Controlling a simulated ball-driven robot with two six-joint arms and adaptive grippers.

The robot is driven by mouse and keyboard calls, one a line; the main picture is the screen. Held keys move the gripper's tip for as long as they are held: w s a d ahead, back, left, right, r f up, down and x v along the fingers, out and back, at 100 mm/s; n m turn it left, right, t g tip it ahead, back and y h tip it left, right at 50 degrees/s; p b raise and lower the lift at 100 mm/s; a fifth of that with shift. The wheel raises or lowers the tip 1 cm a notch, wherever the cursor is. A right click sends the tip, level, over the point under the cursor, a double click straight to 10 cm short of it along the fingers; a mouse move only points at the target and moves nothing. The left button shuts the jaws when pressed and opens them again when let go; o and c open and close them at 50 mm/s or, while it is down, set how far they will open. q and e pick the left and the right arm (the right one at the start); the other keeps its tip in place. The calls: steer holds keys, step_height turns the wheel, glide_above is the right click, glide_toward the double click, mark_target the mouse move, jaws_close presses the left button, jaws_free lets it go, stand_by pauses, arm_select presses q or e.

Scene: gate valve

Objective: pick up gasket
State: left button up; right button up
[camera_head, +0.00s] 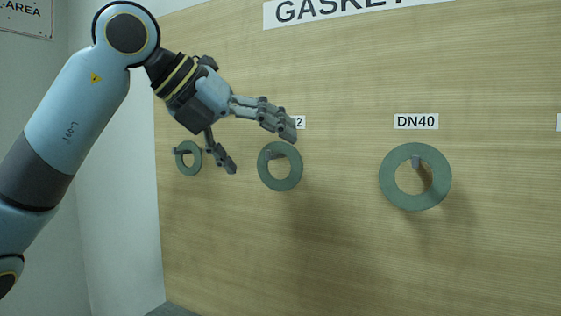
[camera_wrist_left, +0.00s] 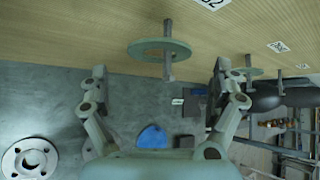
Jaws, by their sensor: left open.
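Three green ring gaskets hang on pegs on the wooden board in the head view: a small one (camera_head: 197,160) at left, a middle one (camera_head: 297,168) under a partly hidden label ending in "2", and a larger one (camera_head: 387,178) under "DN40". My left gripper (camera_head: 260,148) is open and empty, in front of the board by the middle gasket. In the left wrist view, a gasket (camera_wrist_left: 135,49) on its peg lies ahead of and between the spread fingers (camera_wrist_left: 158,76), apart from both. Another gasket (camera_wrist_left: 250,72) is beyond the right finger. My right gripper is not in view.
The wooden board (camera_head: 340,260) stands upright behind the gaskets, with free board between them. In the left wrist view, a grey flange with holes (camera_wrist_left: 22,165) and a blue object (camera_wrist_left: 152,137) are down by the grey floor. Shelving with small items (camera_wrist_left: 285,128) shows at right.

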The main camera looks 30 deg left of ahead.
arm_select(q)
steer(key=p+x, duration=0.1)
steer(key=x, duration=0.5)
steer(key=shift+s+d+f+p, duration=0.2)
steer(key=shift+d+f+p, duration=0.05)
steer(key=shift+p, duration=0.1)
steer(key=shift+w+f, duration=0.15)
steer(key=c, duration=1)
steer(key=shift+c, duration=0.2)
